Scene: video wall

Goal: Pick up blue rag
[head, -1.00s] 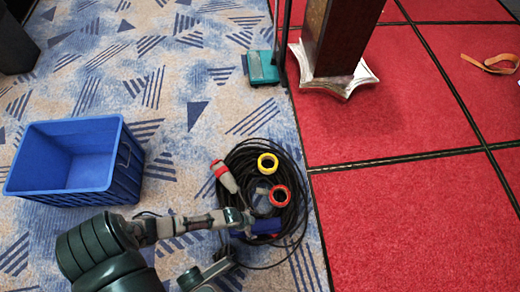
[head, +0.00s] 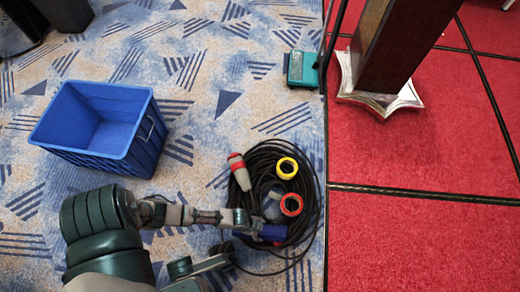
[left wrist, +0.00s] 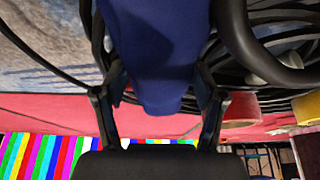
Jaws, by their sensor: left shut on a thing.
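A blue rag (head: 272,232) lies among the coils of a black cable (head: 262,165) on the carpet in the head view. My left gripper (head: 254,226) reaches it from the left, low over the cable. In the left wrist view, the blue cloth (left wrist: 155,50) fills the space between the two fingers of my left gripper (left wrist: 158,105), which is shut on it. I cannot tell whether the cloth is clear of the floor. My right gripper is in neither view.
A red and grey plug (head: 240,171), a yellow ring (head: 287,168) and a red ring (head: 291,205) lie on the cable. A blue crate (head: 85,160) stands at left. A teal box (head: 301,69) and a dark post (head: 405,45) stand at the back.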

